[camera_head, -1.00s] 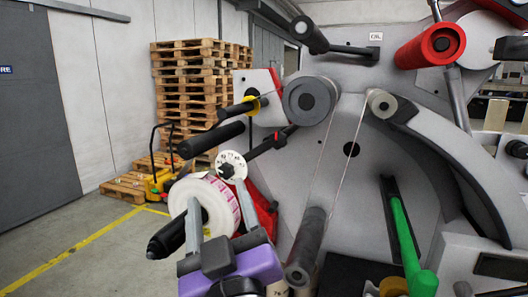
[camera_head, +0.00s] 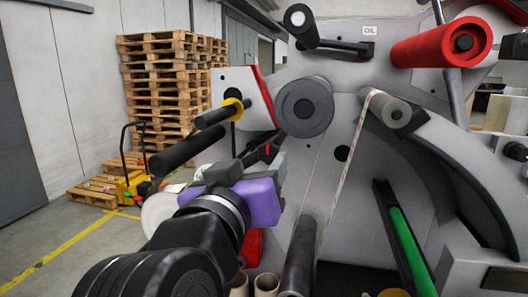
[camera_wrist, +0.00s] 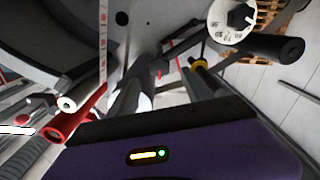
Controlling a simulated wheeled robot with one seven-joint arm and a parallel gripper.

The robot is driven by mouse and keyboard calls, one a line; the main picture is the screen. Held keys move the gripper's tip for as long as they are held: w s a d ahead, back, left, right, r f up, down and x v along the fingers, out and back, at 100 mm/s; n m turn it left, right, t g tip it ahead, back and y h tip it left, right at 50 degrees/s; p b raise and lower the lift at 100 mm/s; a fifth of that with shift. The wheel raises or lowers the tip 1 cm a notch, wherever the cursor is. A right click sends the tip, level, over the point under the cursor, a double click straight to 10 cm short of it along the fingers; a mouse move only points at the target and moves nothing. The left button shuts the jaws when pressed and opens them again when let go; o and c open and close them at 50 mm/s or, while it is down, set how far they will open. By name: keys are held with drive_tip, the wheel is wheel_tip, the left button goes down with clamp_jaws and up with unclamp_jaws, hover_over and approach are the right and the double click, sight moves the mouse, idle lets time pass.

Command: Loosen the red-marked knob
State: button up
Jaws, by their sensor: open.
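A black knob (camera_head: 266,148) with a red mark sits on a dark arm of the machine, left of the middle in the head view. My gripper (camera_head: 268,168), with a purple body, is just below and in front of it and hides part of it. Its jaws are open. I cannot tell in the head view whether they touch the knob. In the wrist view a small red mark (camera_wrist: 160,73) shows beyond the grey fingers. A white numbered dial (camera_wrist: 232,20) with a black centre knob is at the top right there.
A grey roller (camera_head: 304,106) is right of the knob, and black bars (camera_head: 186,150) stick out to its left. A red roller (camera_head: 442,45) is at the upper right. Pallets (camera_head: 165,95) and a yellow pallet truck (camera_head: 133,186) stand behind on open floor.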

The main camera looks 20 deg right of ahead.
sight(267, 153)
drive_tip(key=shift+p+x, duration=0.75)
drive_tip(key=shift+x, duration=2)
clamp_jaws()
